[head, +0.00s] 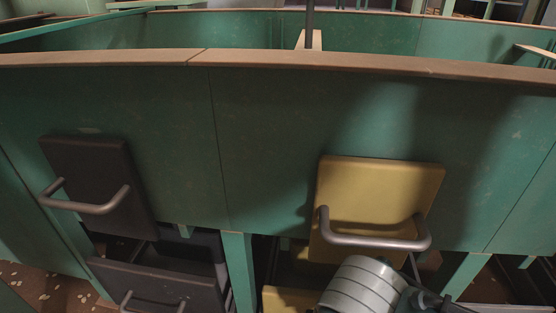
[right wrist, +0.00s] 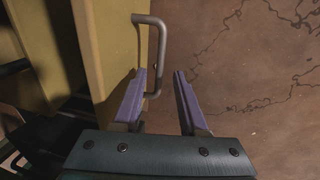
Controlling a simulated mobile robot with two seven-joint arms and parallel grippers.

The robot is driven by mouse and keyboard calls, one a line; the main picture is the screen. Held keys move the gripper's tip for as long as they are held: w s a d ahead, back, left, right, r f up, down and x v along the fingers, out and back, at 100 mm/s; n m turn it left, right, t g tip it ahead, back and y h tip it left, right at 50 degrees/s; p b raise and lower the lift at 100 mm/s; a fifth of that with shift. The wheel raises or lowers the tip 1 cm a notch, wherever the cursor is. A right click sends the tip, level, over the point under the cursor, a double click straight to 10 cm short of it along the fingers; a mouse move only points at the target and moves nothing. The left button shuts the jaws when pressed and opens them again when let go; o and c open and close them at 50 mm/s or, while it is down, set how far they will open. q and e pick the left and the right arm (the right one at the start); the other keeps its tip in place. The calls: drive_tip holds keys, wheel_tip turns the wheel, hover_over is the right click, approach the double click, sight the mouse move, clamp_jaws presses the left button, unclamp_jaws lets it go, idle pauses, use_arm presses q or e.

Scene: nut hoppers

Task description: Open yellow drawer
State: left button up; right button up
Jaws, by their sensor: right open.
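The yellow drawer (head: 290,299) shows only in part at the bottom of the head view, below a yellow hatch panel (head: 340,190) with a metal handle; my right arm covers much of it. In the right wrist view a yellow front (right wrist: 105,55) carries a grey bar handle (right wrist: 161,45). My right gripper (right wrist: 160,73) is open, with purple fingers pointing along the front. The handle bar appears in the gap, close to the left finger; I cannot tell whether they touch. My right gripper is hidden in the head view. My left gripper is not in view.
A green hopper wall (head: 270,130) with a brown rim spans the head view. At left are a black hatch panel (head: 95,180) with a handle and a black drawer (head: 160,285) below it. Green legs stand between. Cracked brown floor (right wrist: 260,70) lies clear right of the gripper.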

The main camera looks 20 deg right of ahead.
clamp_jaws()
idle(0.3)
idle(1.1)
